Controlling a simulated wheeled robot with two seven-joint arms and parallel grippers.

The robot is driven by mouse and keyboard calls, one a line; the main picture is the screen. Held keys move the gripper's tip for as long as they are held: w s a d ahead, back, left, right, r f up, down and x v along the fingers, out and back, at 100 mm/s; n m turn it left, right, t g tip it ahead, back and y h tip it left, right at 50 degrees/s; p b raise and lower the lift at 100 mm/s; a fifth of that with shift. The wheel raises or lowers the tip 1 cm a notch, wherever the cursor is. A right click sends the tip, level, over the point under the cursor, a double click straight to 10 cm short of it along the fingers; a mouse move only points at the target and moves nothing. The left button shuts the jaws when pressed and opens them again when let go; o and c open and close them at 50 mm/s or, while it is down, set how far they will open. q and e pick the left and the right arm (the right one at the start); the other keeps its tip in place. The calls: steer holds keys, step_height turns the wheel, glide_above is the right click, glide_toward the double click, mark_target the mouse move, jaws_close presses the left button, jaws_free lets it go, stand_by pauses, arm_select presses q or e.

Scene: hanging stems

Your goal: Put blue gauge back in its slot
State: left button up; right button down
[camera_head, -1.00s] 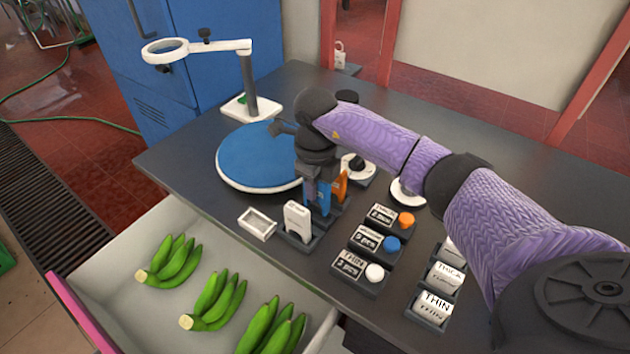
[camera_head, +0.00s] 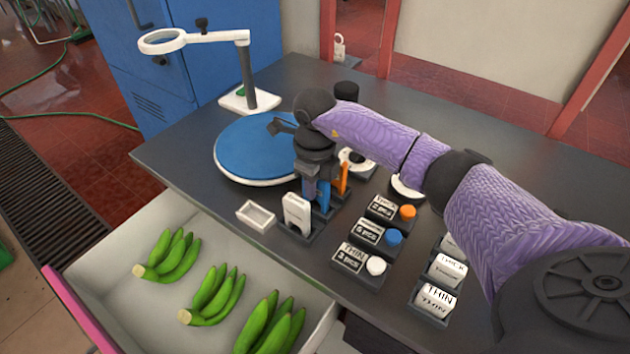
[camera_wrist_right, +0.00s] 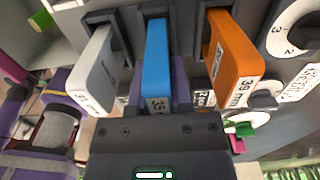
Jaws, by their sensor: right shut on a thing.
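The blue gauge (camera_head: 324,196) is between the fingers of my right gripper (camera_head: 318,190), which is shut on it. In the right wrist view the blue gauge (camera_wrist_right: 157,62) stands upright between the white gauge (camera_wrist_right: 94,75) and the orange gauge (camera_wrist_right: 234,62), roughly in line with them. Its lower end is at the dark gauge rack (camera_head: 300,242); how deep it sits is hidden. The white gauge (camera_head: 296,212) and the orange gauge (camera_head: 343,178) stand in the rack on either side. My left gripper is not in view.
A small white tray (camera_head: 256,214) lies left of the rack. A blue round mat (camera_head: 250,150) is behind. Labelled blocks with coloured knobs (camera_head: 370,232) stand to the right. An open drawer with green bananas (camera_head: 180,255) is in front.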

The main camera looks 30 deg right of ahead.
steer(key=shift+f, duration=0.5)
steer(key=shift+c, duration=2.2)
jaws_free()
steer(key=shift+r, duration=0.1)
